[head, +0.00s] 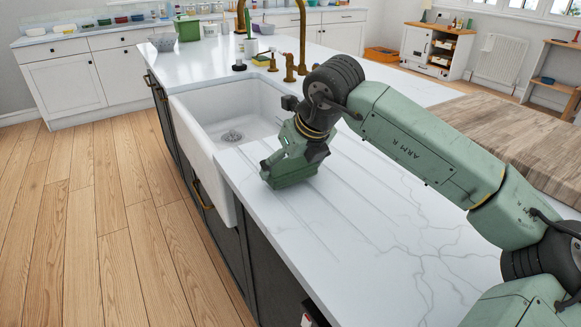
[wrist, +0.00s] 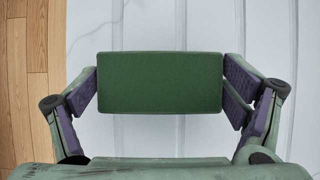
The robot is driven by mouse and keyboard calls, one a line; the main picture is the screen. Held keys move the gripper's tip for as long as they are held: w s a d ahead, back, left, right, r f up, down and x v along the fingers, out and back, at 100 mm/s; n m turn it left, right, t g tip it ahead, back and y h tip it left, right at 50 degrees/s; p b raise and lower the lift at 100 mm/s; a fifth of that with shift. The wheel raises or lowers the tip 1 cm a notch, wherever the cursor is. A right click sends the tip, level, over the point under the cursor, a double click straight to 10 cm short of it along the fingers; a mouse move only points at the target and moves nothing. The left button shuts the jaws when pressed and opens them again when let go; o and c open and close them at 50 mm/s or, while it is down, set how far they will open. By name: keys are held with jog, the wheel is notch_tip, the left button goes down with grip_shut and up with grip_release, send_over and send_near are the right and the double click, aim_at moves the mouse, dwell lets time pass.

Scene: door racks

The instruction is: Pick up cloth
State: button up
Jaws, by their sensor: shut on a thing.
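The cloth (wrist: 160,82) is a flat, dark green rectangle, seen from above in the wrist view. It spans the space between the two purple finger pads of my gripper (wrist: 161,92), which is shut on its left and right ends. In the head view my gripper (head: 289,172) points down at the white countertop, just right of the sink. There the cloth is hard to tell apart from the green gripper. Whether the cloth touches the counter or hangs just above it cannot be told.
The white sink (head: 232,118) lies left of my gripper, with brass taps (head: 289,68) behind it. The marble countertop (head: 370,235) is clear in front and to the right. A wooden board (head: 520,130) lies at the right. A green container (head: 188,30) stands at the far end.

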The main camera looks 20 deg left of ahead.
notch_tip(320, 180, up, 3)
jog(key=shift+f+p, duration=0.15)
jog(key=shift+p, duration=0.3)
jog(key=s+r+b, duration=0.1)
jog(key=s+b, duration=0.4)
jog(key=s, duration=1.1)
jog(key=shift+a+r, duration=0.2)
jog(key=shift+a, duration=0.05)
jog(key=o, duration=0.7)
jog(key=c, duration=0.5)
